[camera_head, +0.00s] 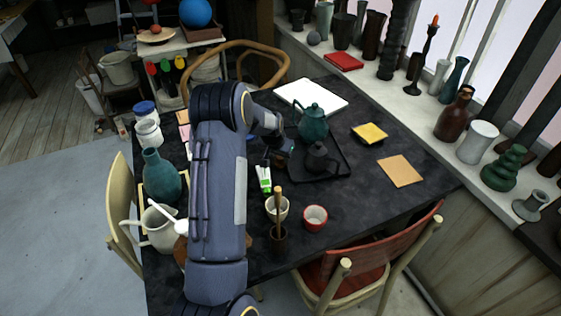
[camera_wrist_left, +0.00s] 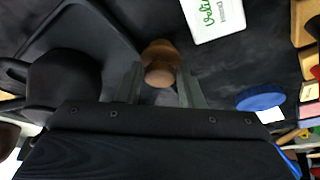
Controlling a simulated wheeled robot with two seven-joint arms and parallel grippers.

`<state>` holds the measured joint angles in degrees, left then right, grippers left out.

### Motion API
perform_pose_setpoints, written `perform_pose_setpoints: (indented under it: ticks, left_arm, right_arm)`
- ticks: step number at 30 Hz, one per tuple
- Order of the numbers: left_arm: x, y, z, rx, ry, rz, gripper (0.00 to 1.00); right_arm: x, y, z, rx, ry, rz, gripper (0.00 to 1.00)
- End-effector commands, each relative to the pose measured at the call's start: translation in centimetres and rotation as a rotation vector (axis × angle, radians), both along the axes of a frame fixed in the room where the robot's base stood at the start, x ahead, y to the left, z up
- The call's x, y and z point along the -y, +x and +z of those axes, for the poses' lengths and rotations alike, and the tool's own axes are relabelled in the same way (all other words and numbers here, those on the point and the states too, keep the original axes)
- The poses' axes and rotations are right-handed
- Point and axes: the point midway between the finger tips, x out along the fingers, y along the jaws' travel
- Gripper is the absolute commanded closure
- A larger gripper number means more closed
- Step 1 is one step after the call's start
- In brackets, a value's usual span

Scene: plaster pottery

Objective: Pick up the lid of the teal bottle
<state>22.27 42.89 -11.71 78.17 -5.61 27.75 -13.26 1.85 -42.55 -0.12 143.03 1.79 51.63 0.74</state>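The teal bottle (camera_head: 161,178) stands at the left side of the dark table, and its mouth shows no lid. A brown wooden stopper (camera_wrist_left: 160,66), which looks like the bottle's lid, is in the left wrist view. It sits at the dark table surface between the fingertips of my left gripper (camera_wrist_left: 161,78). The fingers stand apart on either side of it, and no clear grip shows. In the head view my left gripper (camera_head: 277,155) points down left of the black tray, and the stopper is not clearly seen there. My right gripper is not in view.
A black tray (camera_head: 334,174) holds a teal teapot (camera_head: 312,124) and a black pot (camera_head: 319,158). A white-and-green packet (camera_wrist_left: 213,17) and a blue round lid (camera_wrist_left: 261,97) lie near the stopper.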

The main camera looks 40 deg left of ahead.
Motion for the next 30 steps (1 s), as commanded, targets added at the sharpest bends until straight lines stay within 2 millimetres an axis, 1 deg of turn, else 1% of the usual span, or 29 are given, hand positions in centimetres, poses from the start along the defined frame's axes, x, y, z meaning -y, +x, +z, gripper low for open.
perform_pose_setpoints:
  ticks: [1,6,7,13,17,20,23,26,30]
  left_arm:
    - [0.0,0.0,0.0,0.000,0.000,0.000,0.73]
    - [0.0,0.0,0.0,0.000,0.000,0.000,0.95]
    - [0.0,0.0,0.0,0.000,0.000,0.000,0.97]
    - [0.0,0.0,0.1,0.000,0.000,0.000,0.97]
    - [0.0,0.0,0.6,0.003,0.001,0.000,0.97]
    - [0.0,0.1,1.6,0.003,0.001,-0.001,0.97]
    - [0.0,0.1,3.1,0.006,0.002,0.000,0.97]
    - [1.1,-1.2,5.1,0.004,0.001,-0.003,0.97]
    - [2.7,-3.3,8.3,0.006,0.001,-0.004,0.97]
  right_arm:
    - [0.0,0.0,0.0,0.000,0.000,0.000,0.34]
    - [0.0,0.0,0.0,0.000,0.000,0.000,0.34]
    - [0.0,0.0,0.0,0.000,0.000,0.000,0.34]
    - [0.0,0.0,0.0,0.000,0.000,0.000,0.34]
    - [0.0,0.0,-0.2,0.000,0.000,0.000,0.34]
    - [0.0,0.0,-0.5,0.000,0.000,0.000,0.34]
    - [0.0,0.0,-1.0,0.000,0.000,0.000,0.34]
    - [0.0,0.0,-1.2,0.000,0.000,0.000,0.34]
    - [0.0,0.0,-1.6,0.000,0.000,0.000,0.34]
